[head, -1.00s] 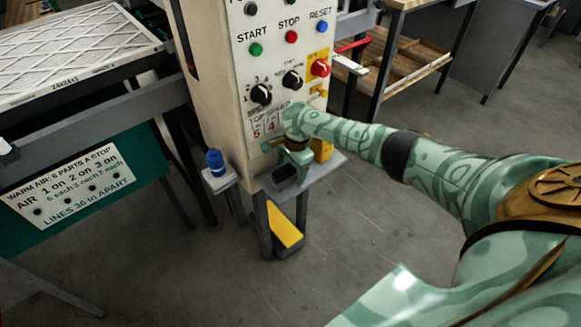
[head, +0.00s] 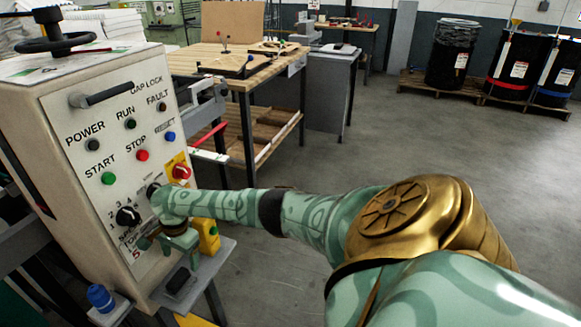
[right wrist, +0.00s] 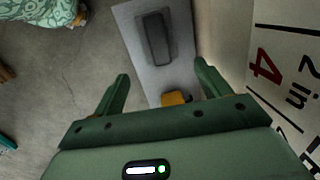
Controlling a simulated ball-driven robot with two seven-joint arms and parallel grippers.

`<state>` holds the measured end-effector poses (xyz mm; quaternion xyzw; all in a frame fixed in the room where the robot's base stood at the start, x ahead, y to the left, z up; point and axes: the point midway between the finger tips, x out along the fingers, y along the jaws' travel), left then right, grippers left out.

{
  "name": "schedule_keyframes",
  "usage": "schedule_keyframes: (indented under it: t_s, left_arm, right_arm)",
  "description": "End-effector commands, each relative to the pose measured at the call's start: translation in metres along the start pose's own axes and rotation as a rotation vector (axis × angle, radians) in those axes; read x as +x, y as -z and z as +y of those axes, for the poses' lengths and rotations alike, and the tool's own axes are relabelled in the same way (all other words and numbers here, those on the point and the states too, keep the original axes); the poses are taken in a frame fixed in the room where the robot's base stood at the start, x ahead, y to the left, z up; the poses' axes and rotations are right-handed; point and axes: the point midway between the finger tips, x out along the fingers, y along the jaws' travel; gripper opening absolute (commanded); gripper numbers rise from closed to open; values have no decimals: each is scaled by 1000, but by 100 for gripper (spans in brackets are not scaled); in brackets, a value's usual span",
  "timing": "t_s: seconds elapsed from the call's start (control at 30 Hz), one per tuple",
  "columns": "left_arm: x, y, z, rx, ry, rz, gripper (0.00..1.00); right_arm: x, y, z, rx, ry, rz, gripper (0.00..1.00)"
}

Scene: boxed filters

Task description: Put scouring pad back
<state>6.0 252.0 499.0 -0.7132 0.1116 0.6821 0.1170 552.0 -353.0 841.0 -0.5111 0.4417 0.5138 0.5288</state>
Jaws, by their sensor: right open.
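A dark scouring pad (head: 180,282) lies flat on the small grey shelf (head: 215,262) below the front of the control box. It also shows in the right wrist view (right wrist: 157,38), lying lengthwise on the shelf beyond the fingers and apart from them. My right gripper (head: 178,246) hangs over the shelf, close to the panel face and above the pad. In the right wrist view its two fingers (right wrist: 162,82) stand wide apart with nothing between them. My left gripper is out of view.
The control box (head: 110,170) with its knobs and buttons stands right beside my right gripper. A yellow item (head: 208,236) is at the shelf's back right. A blue-capped item (head: 100,298) stands on a small ledge to the left. Open floor lies to the right.

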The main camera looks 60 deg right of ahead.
Motion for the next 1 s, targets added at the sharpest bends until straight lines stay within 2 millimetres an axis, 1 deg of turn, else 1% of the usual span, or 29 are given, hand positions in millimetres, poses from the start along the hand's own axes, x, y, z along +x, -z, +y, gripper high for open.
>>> schedule_keyframes:
  t_s: [0.07,0.13,0.17,0.2,0.23,0.27,0.3,0.37,0.4,0.47,0.5,0.6,0.7,0.77,0.8,0.83,0.87,0.9,0.97,1.0]
  left_arm:
    - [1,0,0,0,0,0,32]
    - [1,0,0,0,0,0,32]
    - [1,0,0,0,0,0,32]
    - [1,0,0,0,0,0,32]
    - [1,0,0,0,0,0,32]
    - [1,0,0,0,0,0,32]
    - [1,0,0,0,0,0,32]
    - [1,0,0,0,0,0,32]
    - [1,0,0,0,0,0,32]
    - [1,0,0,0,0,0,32]
    - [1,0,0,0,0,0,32]
    - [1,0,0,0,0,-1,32]
    - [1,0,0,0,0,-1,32]
    - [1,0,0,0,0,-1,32]
    - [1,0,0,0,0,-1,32]
    - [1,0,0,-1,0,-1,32]
    - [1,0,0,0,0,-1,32]
    - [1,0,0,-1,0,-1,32]
    - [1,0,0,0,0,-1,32]
    - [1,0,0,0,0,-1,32]
  right_arm:
    - [4,-7,0,-27,10,-6,76]
    - [9,-28,-2,-114,45,-22,76]
    - [12,-41,-2,-167,70,-33,76]
    - [15,-60,-4,-244,108,-47,76]
    - [17,-75,-4,-305,142,-58,76]
    - [18,-90,-5,-367,178,-68,76]
    - [18,-110,-5,-448,229,-80,76]
    - [14,-140,-5,-564,314,-96,76]
    - [10,-160,-4,-636,373,-104,76]
    - [1,-186,-3,-735,464,-111,76]
    - [-6,-203,-1,-796,526,-113,76]
    - [-29,-237,3,-926,681,-100,76]
    - [-53,-264,10,-1036,840,-62,76]
    - [-62,-272,14,-1089,923,-17,76]
    - [-60,-272,17,-1116,955,21,76]
    - [-55,-269,20,-1132,966,52,76]
    - [-44,-264,23,-1148,962,84,76]
    - [-28,-255,27,-1164,945,120,76]
    - [-5,-243,34,-1183,911,157,76]
    - [11,-235,40,-1195,882,178,76]
